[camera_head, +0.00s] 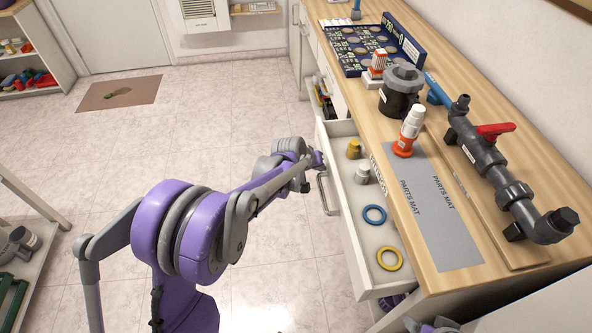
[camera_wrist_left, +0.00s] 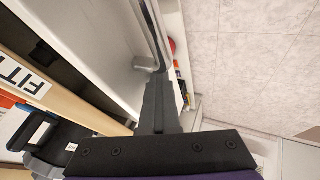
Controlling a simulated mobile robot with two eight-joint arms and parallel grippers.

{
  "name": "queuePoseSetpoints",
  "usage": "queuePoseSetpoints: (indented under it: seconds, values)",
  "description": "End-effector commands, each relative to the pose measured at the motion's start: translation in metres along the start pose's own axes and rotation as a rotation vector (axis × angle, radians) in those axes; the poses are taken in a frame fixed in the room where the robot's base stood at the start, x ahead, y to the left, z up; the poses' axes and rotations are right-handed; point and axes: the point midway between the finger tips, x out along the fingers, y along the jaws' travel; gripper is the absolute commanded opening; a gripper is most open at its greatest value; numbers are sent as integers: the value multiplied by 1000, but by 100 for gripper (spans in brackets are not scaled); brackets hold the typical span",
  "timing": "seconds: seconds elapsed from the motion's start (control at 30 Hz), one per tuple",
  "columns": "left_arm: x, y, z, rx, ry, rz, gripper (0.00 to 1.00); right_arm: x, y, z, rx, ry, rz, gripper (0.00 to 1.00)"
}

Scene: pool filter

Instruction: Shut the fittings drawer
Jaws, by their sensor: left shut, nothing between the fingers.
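The fittings drawer (camera_head: 342,221) stands pulled out from the workbench, with its front facing left in the head view. Inside it lie a yellow fitting (camera_head: 353,149), a pale grey fitting (camera_head: 362,174), a blue ring (camera_head: 374,215) and a yellow ring (camera_head: 390,259). Its grey bar handle (camera_head: 323,196) is on the front. My left gripper (camera_head: 317,160) is at the far end of the drawer front, near the handle's far end. In the left wrist view its shut, empty fingers (camera_wrist_left: 161,98) point along the white drawer front (camera_wrist_left: 100,45). Whether they touch it is unclear.
The wooden benchtop (camera_head: 463,91) carries a dark coin tray (camera_head: 350,45), a black fitting (camera_head: 400,92), an orange and white bottle (camera_head: 408,132), a grey parts mat (camera_head: 440,225) and a pipe assembly with a red valve handle (camera_head: 495,130).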

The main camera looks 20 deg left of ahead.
Motion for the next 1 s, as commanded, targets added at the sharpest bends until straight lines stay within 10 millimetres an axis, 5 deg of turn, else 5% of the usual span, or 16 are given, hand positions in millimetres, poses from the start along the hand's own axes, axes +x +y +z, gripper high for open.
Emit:
queuePoseSetpoints:
  seconds: [0.2, 0.5, 1.0]
  values:
    - [28, 52, 1, 4, -2, 3, 0, 3, 0, 2, 0, -1, 0, 76]
    - [52, 98, 0, 1, -1, 1, 0, 4, 0, 2, 0, -1, 0, 76]
    - [56, 106, 0, -1, 0, 0, 0, 4, 0, 2, 0, -1, 0, 76]
